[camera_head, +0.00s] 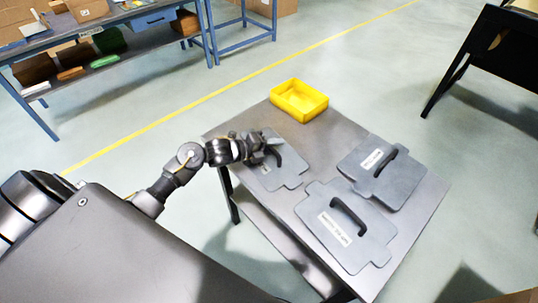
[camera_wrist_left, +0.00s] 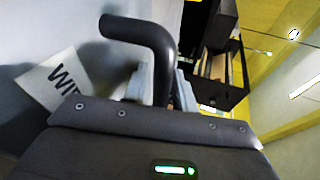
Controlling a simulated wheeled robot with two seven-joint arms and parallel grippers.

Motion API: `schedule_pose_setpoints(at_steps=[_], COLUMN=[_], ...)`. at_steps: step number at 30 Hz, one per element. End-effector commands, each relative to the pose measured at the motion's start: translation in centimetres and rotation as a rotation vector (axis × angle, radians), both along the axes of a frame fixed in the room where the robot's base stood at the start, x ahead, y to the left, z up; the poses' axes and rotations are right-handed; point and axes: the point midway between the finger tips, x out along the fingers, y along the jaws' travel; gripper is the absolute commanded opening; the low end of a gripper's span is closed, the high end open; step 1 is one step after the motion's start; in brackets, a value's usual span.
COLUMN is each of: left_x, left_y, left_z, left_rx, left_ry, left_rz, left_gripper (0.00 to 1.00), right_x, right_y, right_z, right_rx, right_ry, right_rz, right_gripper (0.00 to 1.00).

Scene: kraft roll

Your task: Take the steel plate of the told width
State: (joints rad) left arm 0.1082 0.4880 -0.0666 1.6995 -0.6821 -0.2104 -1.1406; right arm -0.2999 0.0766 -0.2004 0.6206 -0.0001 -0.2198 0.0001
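Three grey steel plates with dark arched handles and white labels lie on the table: the left plate (camera_head: 285,174), the front plate (camera_head: 345,244) and the right plate (camera_head: 400,184). The label widths are too small to read. My left gripper (camera_head: 272,146) is at the left plate's handle (camera_head: 277,158). My right gripper is not in view.
A blue workbench (camera_head: 150,20) with boxes stands at the upper left. A black table (camera_head: 495,50) stands at the upper right. Open floor lies between them.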

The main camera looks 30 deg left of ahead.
Motion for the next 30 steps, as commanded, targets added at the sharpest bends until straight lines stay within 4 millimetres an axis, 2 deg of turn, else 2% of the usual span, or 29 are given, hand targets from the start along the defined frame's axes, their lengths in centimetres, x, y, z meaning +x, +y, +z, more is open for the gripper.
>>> schedule_pose_setpoints(at_steps=[2,9,24,30], left_x=[0.0,0.0,0.0,0.0], left_y=[0.0,0.0,0.1,0.1], left_z=[0.0,0.0,0.3,1.5], left_rx=[0.0,0.0,0.002,0.003], left_ry=[0.0,0.0,-0.004,-0.006], left_rz=[0.0,0.0,0.001,-0.001], left_gripper=[0.27,0.0,0.0,0.0], right_x=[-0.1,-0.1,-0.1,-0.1], right_y=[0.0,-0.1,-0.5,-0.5], right_z=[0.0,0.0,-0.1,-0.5], right_rx=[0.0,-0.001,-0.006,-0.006], right_ry=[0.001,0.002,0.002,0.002], right_rz=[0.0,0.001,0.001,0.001], right_gripper=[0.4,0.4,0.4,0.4])
